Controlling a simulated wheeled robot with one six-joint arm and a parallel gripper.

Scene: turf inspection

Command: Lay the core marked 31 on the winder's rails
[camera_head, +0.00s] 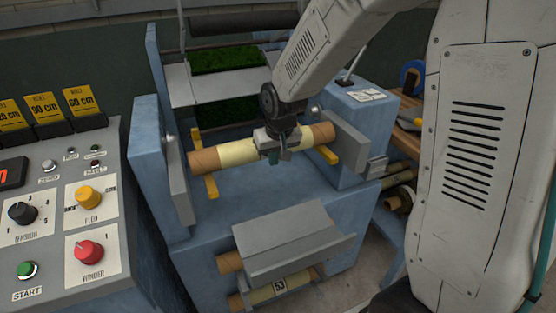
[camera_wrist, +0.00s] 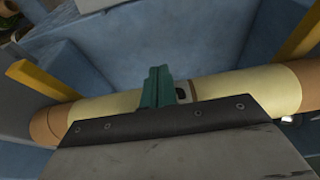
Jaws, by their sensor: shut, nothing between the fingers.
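A long core (camera_head: 235,153) with a cream sleeve and brown ends lies across the winder's two yellow rails (camera_head: 211,186). It also shows in the wrist view (camera_wrist: 235,85), with the rails (camera_wrist: 45,80) meeting it near both ends. A dark-edged label on it is mostly hidden, so I cannot read its number. My gripper (camera_head: 278,157) is at the middle of this core, its green fingers (camera_wrist: 155,88) shut together and empty. The winder (camera_head: 215,235) is a blue frame with grey plates at both sides.
A core marked 53 (camera_head: 278,288) and another core (camera_head: 229,262) sit low at the front, under a grey sloped plate (camera_head: 290,243). More cores (camera_head: 398,197) lie on a rack at the right. A control panel (camera_head: 60,190) stands at the left.

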